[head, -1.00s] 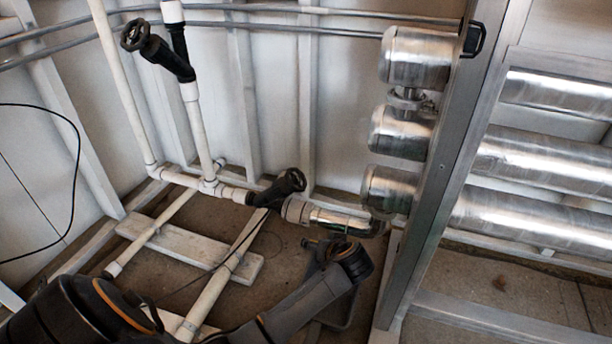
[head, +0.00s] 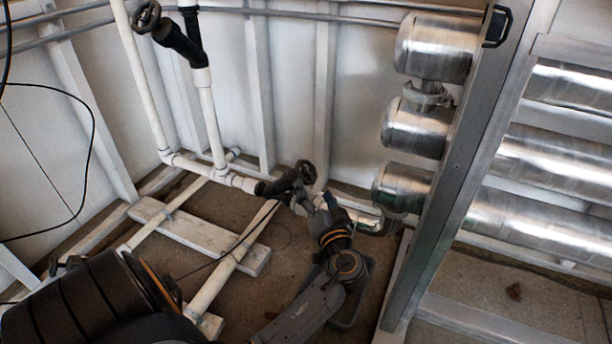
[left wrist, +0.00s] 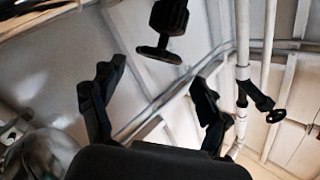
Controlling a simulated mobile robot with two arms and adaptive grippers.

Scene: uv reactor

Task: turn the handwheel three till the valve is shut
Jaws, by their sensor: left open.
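A black handwheel (head: 306,172) sits on a black valve (head: 274,187) low on the white pipe in the head view. I cannot read a number on it. My left gripper (head: 313,204) is just below and right of this wheel, open, with nothing between its fingers. In the left wrist view the open fingers (left wrist: 155,98) spread wide, and a black handwheel (left wrist: 159,54) on its valve shows ahead, above the gap between them. The fingers look apart from the wheel. The valve's state cannot be told. My right gripper is not in view.
A second black handwheel (head: 146,16) is on a valve at the upper left. Shiny metal cylinders (head: 410,127) and a grey metal post (head: 455,170) stand to the right. A white plank (head: 200,237) and white pipes lie on the floor at left.

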